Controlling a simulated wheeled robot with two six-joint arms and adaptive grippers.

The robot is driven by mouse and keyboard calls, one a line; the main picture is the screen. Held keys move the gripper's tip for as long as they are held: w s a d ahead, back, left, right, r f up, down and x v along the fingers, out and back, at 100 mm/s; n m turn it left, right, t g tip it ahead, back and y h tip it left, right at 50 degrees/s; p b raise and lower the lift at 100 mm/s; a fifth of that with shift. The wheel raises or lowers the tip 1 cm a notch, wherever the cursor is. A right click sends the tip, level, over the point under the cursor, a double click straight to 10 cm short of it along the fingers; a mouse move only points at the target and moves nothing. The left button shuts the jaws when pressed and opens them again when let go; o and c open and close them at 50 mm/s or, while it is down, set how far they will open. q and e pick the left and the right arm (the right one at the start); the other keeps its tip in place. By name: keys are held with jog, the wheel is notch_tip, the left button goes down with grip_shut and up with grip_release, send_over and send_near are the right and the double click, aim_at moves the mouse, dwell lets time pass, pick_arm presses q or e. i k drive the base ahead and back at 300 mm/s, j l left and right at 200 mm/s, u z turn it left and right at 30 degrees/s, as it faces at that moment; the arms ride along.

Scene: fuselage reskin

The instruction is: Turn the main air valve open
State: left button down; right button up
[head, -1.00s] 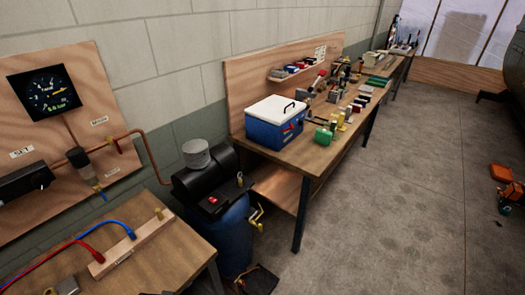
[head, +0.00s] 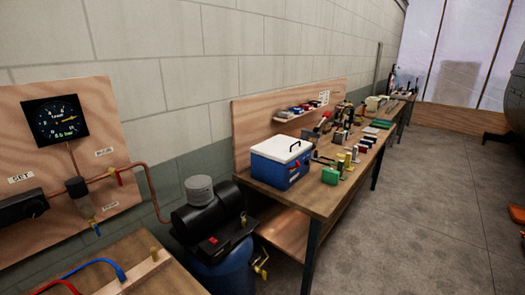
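A small valve (head: 118,176) with a red and yellow fitting sits on the copper pipe (head: 142,165) at the right side of the wooden wall panel (head: 105,105). A small label (head: 103,153), too small to read for certain, is above it. I cannot tell from its handle whether the valve is open or closed. A round dial gauge (head: 55,122) with a digital bar readout is at the panel's upper left. A filter unit (head: 78,190) hangs from the pipe left of the valve. Neither of my grippers is in view.
A wooden bench (head: 135,273) with red and blue hoses is below the panel. A black and blue compressor (head: 220,250) stands right of it. A long workbench (head: 322,200) with a blue cooler box (head: 282,167) runs along the wall. The floor (head: 420,240) at right is mostly clear.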

aim_at(116, 175)
jog(key=i+j+u, duration=0.1)
jog(key=u, duration=0.75)
jog(key=i+u, duration=0.15)
jog(key=u, duration=0.3)
jog(key=i+u, duration=0.1)
jog(key=u, duration=0.3)
